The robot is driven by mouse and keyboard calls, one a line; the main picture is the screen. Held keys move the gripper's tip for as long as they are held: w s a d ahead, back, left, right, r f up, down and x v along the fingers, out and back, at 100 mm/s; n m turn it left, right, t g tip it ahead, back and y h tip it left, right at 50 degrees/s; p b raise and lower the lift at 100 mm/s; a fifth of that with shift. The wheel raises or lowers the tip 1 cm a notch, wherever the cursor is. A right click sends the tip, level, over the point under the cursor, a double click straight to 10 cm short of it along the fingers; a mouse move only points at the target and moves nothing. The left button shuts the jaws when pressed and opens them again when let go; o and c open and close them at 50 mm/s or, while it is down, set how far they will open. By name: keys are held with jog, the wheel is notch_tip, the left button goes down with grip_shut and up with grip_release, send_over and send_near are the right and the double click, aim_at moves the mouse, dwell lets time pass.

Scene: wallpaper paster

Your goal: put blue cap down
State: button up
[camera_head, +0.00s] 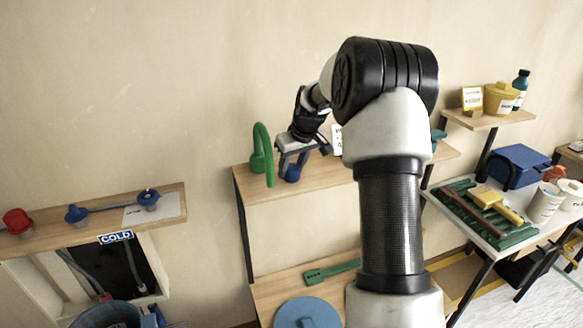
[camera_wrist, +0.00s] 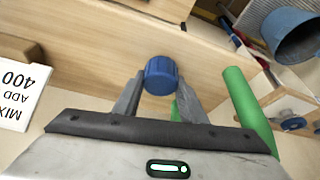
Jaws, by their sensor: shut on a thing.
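The blue cap (camera_head: 292,173) is a small ribbed cylinder. My gripper (camera_head: 291,166) is shut on it, over the upper wooden shelf (camera_head: 330,172) in the middle of the head view. In the wrist view the blue cap (camera_wrist: 162,75) sits between the two grey fingertips (camera_wrist: 161,88). The wooden surface shows behind it. I cannot tell whether the cap's underside touches the shelf or is a little above it.
A green curved handle (camera_head: 263,152) stands just left of my gripper; it also shows in the wrist view (camera_wrist: 245,105). A white card (camera_wrist: 14,90) with writing is at the wrist view's left. A shelf with red and blue valve knobs (camera_head: 71,214) is farther left.

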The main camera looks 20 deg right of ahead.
jog(key=shift+f, duration=0.2)
jog(key=o, duration=1.2)
jog(key=shift+c, duration=0.2)
jog(key=shift+r, duration=0.1)
jog(key=shift+r, duration=0.25)
jog(key=v, duration=1.1)
jog(key=shift+r+b, duration=0.4)
jog(key=shift+s+d, duration=0.1)
